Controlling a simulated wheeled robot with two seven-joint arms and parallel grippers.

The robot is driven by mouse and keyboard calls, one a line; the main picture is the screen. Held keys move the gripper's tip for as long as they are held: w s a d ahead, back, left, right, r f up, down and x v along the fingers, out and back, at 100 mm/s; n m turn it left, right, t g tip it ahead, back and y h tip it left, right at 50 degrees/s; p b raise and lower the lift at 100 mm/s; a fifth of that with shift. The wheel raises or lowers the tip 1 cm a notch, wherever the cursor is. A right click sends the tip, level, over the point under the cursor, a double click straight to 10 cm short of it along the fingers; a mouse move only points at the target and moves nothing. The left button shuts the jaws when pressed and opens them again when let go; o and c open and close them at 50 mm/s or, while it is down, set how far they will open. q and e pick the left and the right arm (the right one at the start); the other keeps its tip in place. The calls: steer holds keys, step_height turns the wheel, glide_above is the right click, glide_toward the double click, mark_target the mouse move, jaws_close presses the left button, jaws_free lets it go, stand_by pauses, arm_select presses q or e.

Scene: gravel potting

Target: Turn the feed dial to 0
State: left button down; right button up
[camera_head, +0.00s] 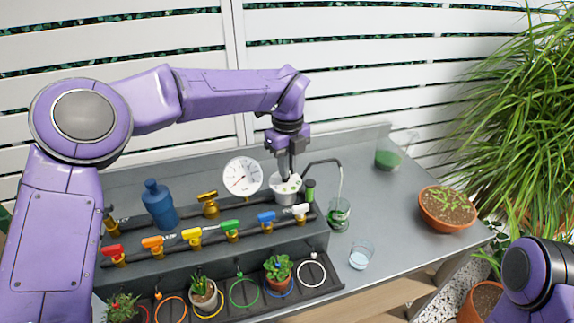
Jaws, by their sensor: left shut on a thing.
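The feed dial (285,186) is a pale round knob with green marks on top of a grey-white body, behind the valve rail. My left gripper (290,174) reaches down onto it from above and is shut on it. The fingers cover part of the dial, and its number markings are too small to read. My right gripper is out of view; only part of my right arm shows at the lower right.
A white round gauge (242,177) and a blue bottle (160,204) stand left of the dial. Coloured valve handles line the rail in front. A curved spout hangs over a glass (338,214) on the right. A glass jug (389,154) and planted bowl (447,208) stand farther right.

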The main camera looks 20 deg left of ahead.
arm_select(q)
steer(key=shift+s+f+m, duration=0.1)
steer(key=shift+f+m, duration=0.05)
steer(key=shift+m, duration=0.15)
steer(key=m+p, duration=0.1)
steer(key=m, duration=0.1)
steer(key=m+p, duration=0.1)
steer(key=shift+s+a+m, duration=0.15)
steer(key=shift+m, duration=0.25)
steer(key=m+p, duration=0.2)
steer(key=m, duration=0.1)
steer(key=shift+s+a+m+p, duration=0.1)
steer(key=shift+a+m+p, duration=0.05)
steer(key=shift+m+p, duration=0.15)
steer(key=m+p, duration=0.3)
steer(key=m, duration=0.2)
steer(key=shift+a+p, duration=0.2)
steer(key=shift+p, duration=0.1)
steer(key=shift+a+f+m+p, duration=0.15)
steer(key=shift+m+p, duration=0.7)
steer(key=shift+m, duration=0.65)
steer(key=c, duration=1.3)
jaws_free()
steer(key=shift+o, duration=0.8)
